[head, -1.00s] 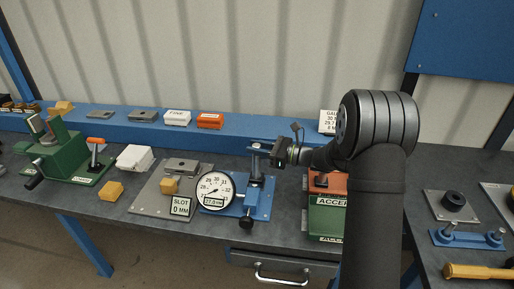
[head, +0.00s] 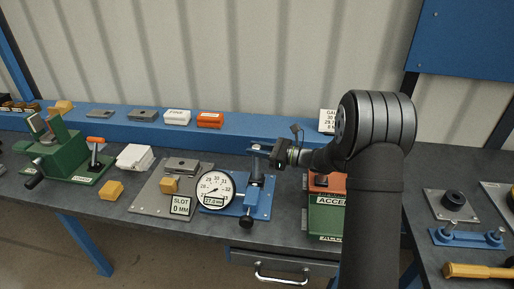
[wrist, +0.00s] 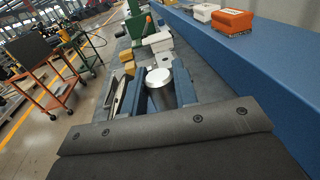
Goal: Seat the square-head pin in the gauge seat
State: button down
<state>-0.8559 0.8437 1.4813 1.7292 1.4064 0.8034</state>
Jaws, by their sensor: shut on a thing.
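The blue gauge stand (head: 262,204) has a round white dial (head: 215,189) at its left, an upright post and a dark knob (head: 246,222) in front. My gripper (head: 270,154) is at the upper part of this stand, beside its post. It is shut. In the wrist view a silver, round-ended piece (wrist: 160,77) shows between two blue-grey sides. It seems to be part of the pin in my jaws. The pin's square head cannot be made out. The gauge seat is hidden or too small to tell, so I cannot tell whether the pin touches it.
A grey slot plate (head: 150,203) with a yellow block (head: 169,185) lies left of the gauge. A green box with an orange top (head: 327,205) stands close on the right. A blue ledge (head: 270,133) runs behind, carrying a white box (head: 177,117) and an orange box (head: 209,119).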

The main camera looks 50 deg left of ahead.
jog(key=shift+f, duration=0.65)
jog(key=c, duration=1.1)
grip_release()
jog(key=shift+o, duration=0.2)
jog(key=shift+f, duration=0.15)
jog(key=v, duration=1.7)
jog(key=shift+d, duration=0.2)
jog(key=shift+w, duration=0.1)
jog(key=x, duration=1.7)
jog(key=shift+a+r, duration=0.2)
jog(key=shift+r, duration=0.1)
